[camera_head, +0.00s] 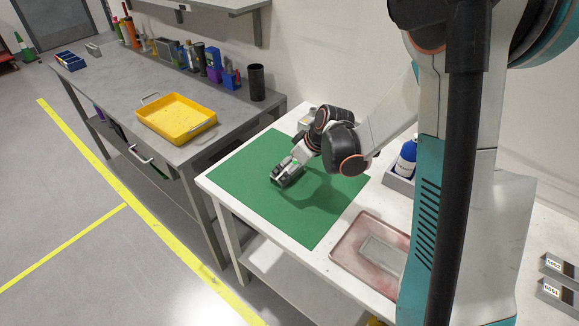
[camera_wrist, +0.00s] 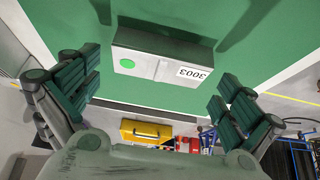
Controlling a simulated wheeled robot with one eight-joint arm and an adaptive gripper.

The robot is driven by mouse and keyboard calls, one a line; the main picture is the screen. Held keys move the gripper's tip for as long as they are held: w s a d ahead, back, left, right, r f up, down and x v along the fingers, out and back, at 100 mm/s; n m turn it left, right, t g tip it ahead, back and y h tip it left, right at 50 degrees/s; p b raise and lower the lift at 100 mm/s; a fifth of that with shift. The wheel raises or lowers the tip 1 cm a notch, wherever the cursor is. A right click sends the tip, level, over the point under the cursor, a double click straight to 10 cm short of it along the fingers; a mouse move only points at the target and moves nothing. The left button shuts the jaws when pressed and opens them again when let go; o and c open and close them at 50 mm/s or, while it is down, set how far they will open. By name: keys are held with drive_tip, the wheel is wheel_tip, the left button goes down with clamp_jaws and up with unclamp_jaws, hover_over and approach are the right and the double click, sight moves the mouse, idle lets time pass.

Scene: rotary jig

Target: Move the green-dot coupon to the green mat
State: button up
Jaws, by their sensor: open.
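The green-dot coupon (camera_wrist: 160,66) is a grey block with a green dot and a white label reading 3003, upside down in the wrist view. It appears to lie on the green mat (camera_wrist: 275,50). In the head view the green mat (camera_head: 300,222) covers part of the white table, and my gripper (camera_head: 287,172) is low over its upper middle. In the wrist view my gripper (camera_wrist: 160,98) is open, its two fingers spread wide to the left and right of the coupon, apart from it. In the head view the fingers largely hide the coupon.
A pinkish tray (camera_head: 340,258) with a grey plate inside sits right of the mat. Labelled grey blocks (camera_head: 557,293) are at the far right. A yellow tray (camera_head: 192,132) is on the grey bench. The mat's front is clear.

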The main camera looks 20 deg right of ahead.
drive_tip(key=p+v, duration=0.3)
drive_tip(key=v, duration=0.7)
drive_tip(key=shift+r, duration=0.2)
drive_tip(key=s+a+r+m+t+h, duration=0.1)
drive_tip(key=s+a+r+m, duration=0.1)
drive_tip(key=s+r, duration=0.4)
drive_tip(key=s+a+r+m+t+h, duration=0.1)
drive_tip(key=s+r+m, duration=0.3)
drive_tip(key=s, duration=1.1)
drive_tip(key=shift+a+r+m+h, duration=0.35)
drive_tip(key=shift+r+h, duration=0.35)
drive_tip(key=shift+r, duration=0.5)
